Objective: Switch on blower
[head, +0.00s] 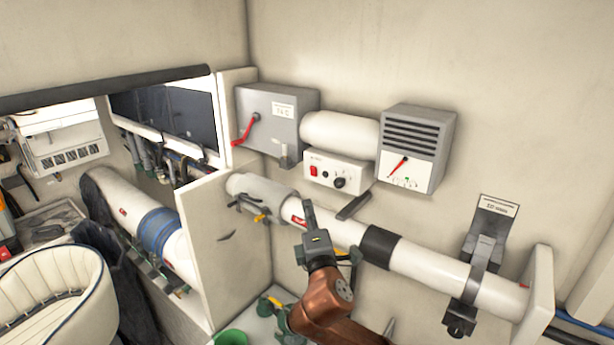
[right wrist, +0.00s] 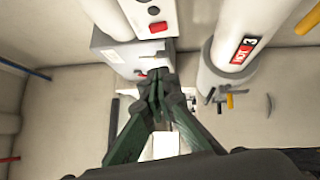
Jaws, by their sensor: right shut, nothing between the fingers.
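A white control panel (head: 336,173) is fixed to the wall under a white cylinder (head: 340,132), with a red rocker switch (head: 313,171) at its left and dark knobs to the right. The switch also shows in the right wrist view (right wrist: 158,28); its on or off position cannot be told. Right of the cylinder is a grey louvred box (head: 417,148) with a red pointer. I cannot read which unit is labelled blower. My right gripper (head: 309,206) is shut and empty, below the panel and apart from it. My left gripper is not in view.
A grey box with a red lever (head: 247,130) is left of the cylinder. A thick white pipe (head: 430,266) runs along the wall beside my right gripper, with a yellow-handled valve (head: 262,217) near its left end. A cream seat (head: 55,285) stands at the left.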

